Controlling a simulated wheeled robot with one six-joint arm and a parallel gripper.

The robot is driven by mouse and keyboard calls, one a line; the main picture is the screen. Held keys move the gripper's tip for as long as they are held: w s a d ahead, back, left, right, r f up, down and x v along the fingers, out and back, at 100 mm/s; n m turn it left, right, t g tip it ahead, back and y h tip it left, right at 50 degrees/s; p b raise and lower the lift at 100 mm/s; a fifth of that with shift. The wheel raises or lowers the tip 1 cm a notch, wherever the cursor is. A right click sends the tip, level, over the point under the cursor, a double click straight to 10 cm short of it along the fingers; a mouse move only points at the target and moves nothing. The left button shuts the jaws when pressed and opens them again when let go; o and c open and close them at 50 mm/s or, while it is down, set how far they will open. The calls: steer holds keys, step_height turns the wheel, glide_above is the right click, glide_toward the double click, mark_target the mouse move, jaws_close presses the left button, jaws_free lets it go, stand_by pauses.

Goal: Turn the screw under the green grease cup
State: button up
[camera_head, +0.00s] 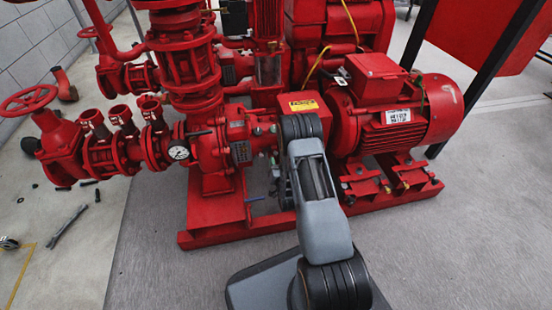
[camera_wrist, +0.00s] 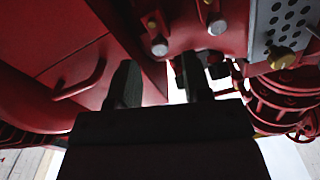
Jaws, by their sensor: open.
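My gripper (camera_wrist: 160,84) shows in the wrist view as two dark fingers with a gap between them. It is open, and I see nothing held in the gap. The fingers point up at the underside of red pump parts. Two silver bolt heads, a left one (camera_wrist: 159,46) and a right one (camera_wrist: 217,24), sit above the fingers. A small dark fitting (camera_wrist: 217,70) is just right of the right finger. I cannot make out the green grease cup or its screw for certain in either view. In the head view my arm covers part of the shaft area, and the fingertips are not clear.
The red pump (camera_head: 212,150) is left of my arm and the red motor (camera_head: 395,115) is right. Both stand on a red base frame (camera_head: 225,236). A perforated metal plate (camera_wrist: 284,28) and a red handle (camera_wrist: 82,84) show near the gripper. Grey floor (camera_head: 440,250) is clear at front right.

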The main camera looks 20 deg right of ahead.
mark_target(276, 155)
steer(key=shift+w+d+b, duration=0.25)
steer(key=shift+w, duration=0.75)
steer(key=shift+w+d+b, duration=0.2)
steer(key=shift+w+b, duration=0.05)
steer(key=shift+w, duration=0.75)
steer(key=shift+c, duration=0.2)
jaws_close()
